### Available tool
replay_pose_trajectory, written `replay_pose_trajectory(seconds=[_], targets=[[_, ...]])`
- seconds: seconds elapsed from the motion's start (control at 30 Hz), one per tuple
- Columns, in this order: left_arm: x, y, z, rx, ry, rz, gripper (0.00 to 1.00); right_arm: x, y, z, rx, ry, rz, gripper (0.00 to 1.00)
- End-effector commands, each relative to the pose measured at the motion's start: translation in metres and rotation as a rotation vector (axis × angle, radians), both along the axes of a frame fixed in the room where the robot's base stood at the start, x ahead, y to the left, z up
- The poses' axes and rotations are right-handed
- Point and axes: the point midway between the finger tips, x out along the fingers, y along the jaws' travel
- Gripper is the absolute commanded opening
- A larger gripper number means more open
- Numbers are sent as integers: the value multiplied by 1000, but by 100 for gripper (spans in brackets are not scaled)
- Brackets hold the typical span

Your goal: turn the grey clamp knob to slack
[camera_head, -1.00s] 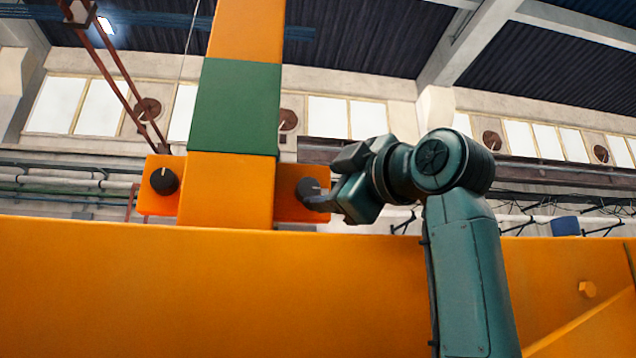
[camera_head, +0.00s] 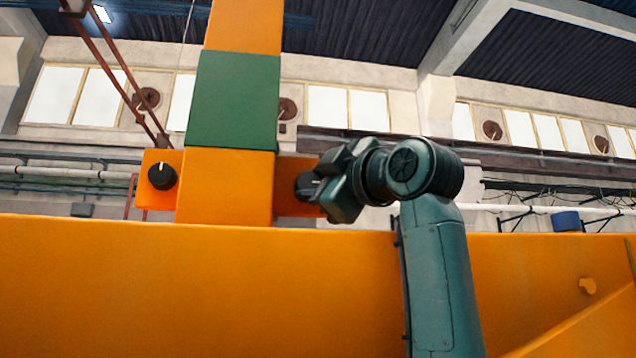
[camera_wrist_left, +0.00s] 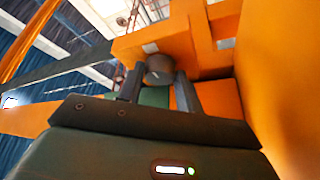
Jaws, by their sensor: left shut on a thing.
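A dark grey round knob (camera_head: 304,186) sits on an orange block at the right side of the orange post. It shows grey in the left wrist view (camera_wrist_left: 160,68), between two dark fingers. My left gripper (camera_wrist_left: 158,82) is shut on this knob. In the head view my left gripper (camera_head: 322,187) covers the knob's right part, so its pointer is mostly hidden. A second black knob (camera_head: 162,176) with a white, roughly upright mark sits on the block left of the post, apart from my gripper.
The orange post (camera_head: 225,190) has a green band (camera_head: 233,100) and rises behind a wide orange beam (camera_head: 180,290). The beam fills the lower part of the head view, behind my green arm. A brown slanted rod (camera_head: 110,70) runs down at the upper left.

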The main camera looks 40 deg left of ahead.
Motion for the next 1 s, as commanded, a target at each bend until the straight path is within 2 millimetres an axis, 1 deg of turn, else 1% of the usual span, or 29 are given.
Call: replay_pose_trajectory(seconds=[0.03,0.13,0.37,0.53,0.67,1.0], targets=[[0,0,0,-1,0,1,20,0,0,0,0,0,0,0],[0,0,0,-2,0,1,12,0,0,0,1,0,1,0],[0,0,0,-13,-12,-1,12,0,0,0,1,0,1,0],[1,-1,1,-52,-59,-2,12,0,0,0,0,0,1,0],[1,-1,2,-105,-123,-1,12,-1,0,0,-1,0,2,0],[0,-2,7,-297,-366,0,12,-1,0,0,-2,0,3,0]])
